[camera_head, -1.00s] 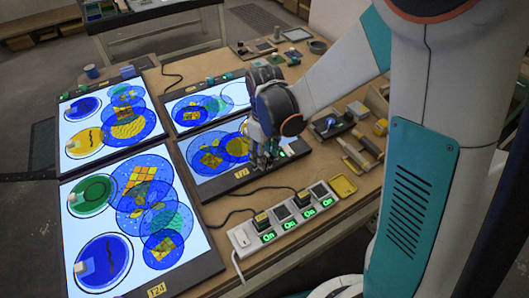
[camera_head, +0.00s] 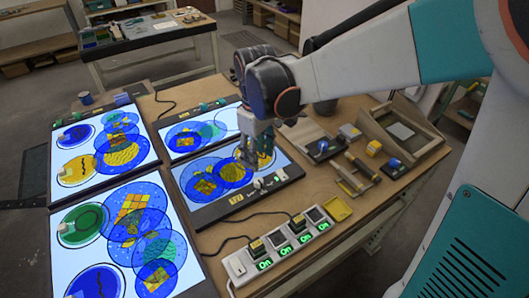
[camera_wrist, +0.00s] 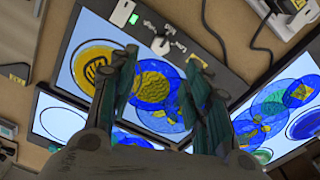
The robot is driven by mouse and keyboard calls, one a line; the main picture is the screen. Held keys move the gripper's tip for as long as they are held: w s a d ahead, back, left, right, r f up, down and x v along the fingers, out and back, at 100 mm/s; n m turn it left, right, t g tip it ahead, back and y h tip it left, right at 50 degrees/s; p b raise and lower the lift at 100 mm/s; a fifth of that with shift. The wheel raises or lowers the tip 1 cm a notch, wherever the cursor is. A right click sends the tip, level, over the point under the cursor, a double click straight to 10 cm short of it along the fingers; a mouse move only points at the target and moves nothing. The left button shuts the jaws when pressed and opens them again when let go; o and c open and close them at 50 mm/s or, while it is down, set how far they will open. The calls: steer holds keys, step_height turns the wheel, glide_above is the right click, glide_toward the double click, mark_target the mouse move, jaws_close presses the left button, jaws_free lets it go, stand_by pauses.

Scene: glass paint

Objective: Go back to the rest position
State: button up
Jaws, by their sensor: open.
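My gripper (camera_head: 258,152) hangs pointing down above the lower small lit panel (camera_head: 188,222) in the head view. In the wrist view its fingers (camera_wrist: 160,95) are spread apart with nothing between them. Beneath them the lit panel's dark frame (camera_wrist: 205,55) shows a knob and a small green light. The panel carries blue and yellow round glass pieces. My arm reaches in from the right side of the head view. The gap between the fingertips and the panel is hard to judge.
A power strip (camera_head: 238,267) with several green "On" lights lies in front. Large lit panels (camera_head: 52,200) fill the left of the table. Wooden tool holders (camera_head: 352,190) and a wooden frame (camera_head: 432,150) stand on the right. Another bench (camera_head: 150,43) is behind.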

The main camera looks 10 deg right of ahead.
steer(key=shift+s+r, duration=0.1)
steer(key=shift+r, duration=0.55)
steer(key=s+d+r+m+t, duration=0.3)
steer(key=s+d+m, duration=0.1)
steer(key=s, duration=0.3)
steer(key=s+d+r+m+t, duration=0.3)
steer(key=s+d+t, duration=0.1)
steer(key=s, duration=0.3)
steer(key=shift+s+m, duration=0.15)
steer(key=shift+m, duration=0.25)
steer(key=shift+d, duration=0.1)
stand_by(0.4)
